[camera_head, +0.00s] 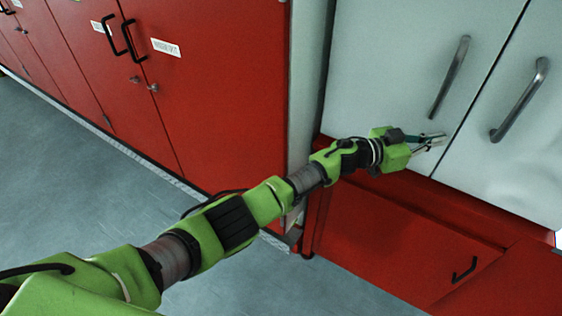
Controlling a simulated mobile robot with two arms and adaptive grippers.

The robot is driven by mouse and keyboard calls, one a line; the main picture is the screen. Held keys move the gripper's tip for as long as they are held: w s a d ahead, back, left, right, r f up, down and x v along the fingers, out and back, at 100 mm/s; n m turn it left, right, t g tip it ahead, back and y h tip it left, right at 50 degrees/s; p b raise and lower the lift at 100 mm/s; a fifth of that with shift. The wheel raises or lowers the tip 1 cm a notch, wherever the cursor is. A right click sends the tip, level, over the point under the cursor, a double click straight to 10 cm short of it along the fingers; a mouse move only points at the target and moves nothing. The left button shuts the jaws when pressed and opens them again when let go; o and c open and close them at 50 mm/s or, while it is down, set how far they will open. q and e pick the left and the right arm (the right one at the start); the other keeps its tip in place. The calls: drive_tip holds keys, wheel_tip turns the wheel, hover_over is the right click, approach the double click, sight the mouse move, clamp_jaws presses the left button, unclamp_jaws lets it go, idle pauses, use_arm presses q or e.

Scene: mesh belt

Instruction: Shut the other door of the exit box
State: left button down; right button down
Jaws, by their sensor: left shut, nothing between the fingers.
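The exit box shows two pale grey-green doors at the upper right. The left door (400,70) has a slanted metal bar handle (451,77). The right door (525,150) has a similar bar handle (520,100). Both doors look flush, with a thin dark seam between them. My left gripper (440,139) is shut and empty. It is in front of the lower part of the left door, near the seam and below that door's handle. I cannot tell whether its fingertips touch the door. My right gripper is not in view.
Red cabinets (225,90) with black handles and white labels stand at the left. A red lower panel (400,250) with a small black handle (464,270) is below the grey doors. The grey floor (70,200) is clear at the lower left.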

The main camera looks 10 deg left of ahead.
use_arm(q)
drive_tip(key=shift+w+r+t, duration=0.3)
drive_tip(key=shift+r, duration=0.05)
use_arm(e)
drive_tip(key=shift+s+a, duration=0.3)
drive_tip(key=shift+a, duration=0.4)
